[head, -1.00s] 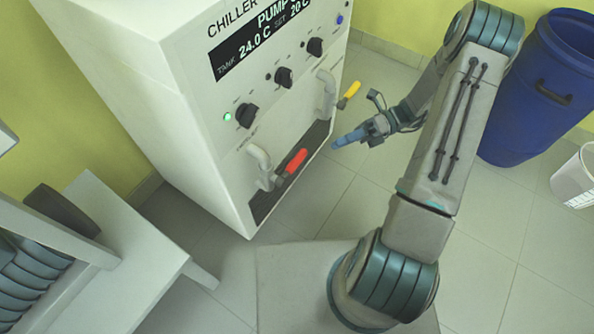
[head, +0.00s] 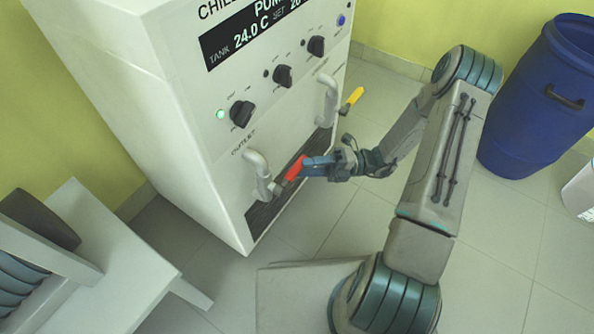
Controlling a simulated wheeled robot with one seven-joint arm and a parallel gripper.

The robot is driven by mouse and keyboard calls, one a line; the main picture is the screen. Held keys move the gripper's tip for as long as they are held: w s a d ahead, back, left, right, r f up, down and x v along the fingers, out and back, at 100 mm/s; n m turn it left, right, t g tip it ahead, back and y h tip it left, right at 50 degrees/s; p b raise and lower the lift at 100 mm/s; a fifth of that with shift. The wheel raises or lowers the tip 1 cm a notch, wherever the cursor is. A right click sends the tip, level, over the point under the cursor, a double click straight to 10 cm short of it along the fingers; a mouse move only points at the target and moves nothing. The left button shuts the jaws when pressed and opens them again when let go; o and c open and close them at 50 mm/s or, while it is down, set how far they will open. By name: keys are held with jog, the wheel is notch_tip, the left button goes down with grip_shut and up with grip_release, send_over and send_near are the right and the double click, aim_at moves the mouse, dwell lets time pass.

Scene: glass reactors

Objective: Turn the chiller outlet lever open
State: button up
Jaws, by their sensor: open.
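The chiller (head: 150,110) is a white cabinet with a lit display. Its outlet pipe (head: 256,168) is at the lower left of the front, under the word OUTLET. The red outlet lever (head: 293,169) sticks out from the valve at that pipe, toward the right. My gripper (head: 306,167) is open, its blue fingertips at the free end of the red lever. I cannot tell whether they touch it or sit around it. The fingers hide part of the lever's end.
A second pipe (head: 328,100) with a yellow lever (head: 351,100) is to the right on the chiller. Black knobs (head: 242,113) line the front above. A white bench (head: 105,250) is at lower left. A blue barrel (head: 535,95) stands at right. Floor between is clear.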

aim_at(298, 166)
jog(key=shift+s+a+r+b, duration=0.15)
jog(key=shift+a+b, duration=0.05)
jog(key=shift+a, duration=0.7)
jog(key=shift+s+a+r+b, duration=0.1)
jog(key=shift+a+b, duration=0.1)
jog(key=shift+a, duration=0.7)
grip_shut()
jog(key=shift+d+r+p, duration=0.1)
jog(key=shift+r+p, duration=0.05)
jog(key=shift+p, duration=0.2)
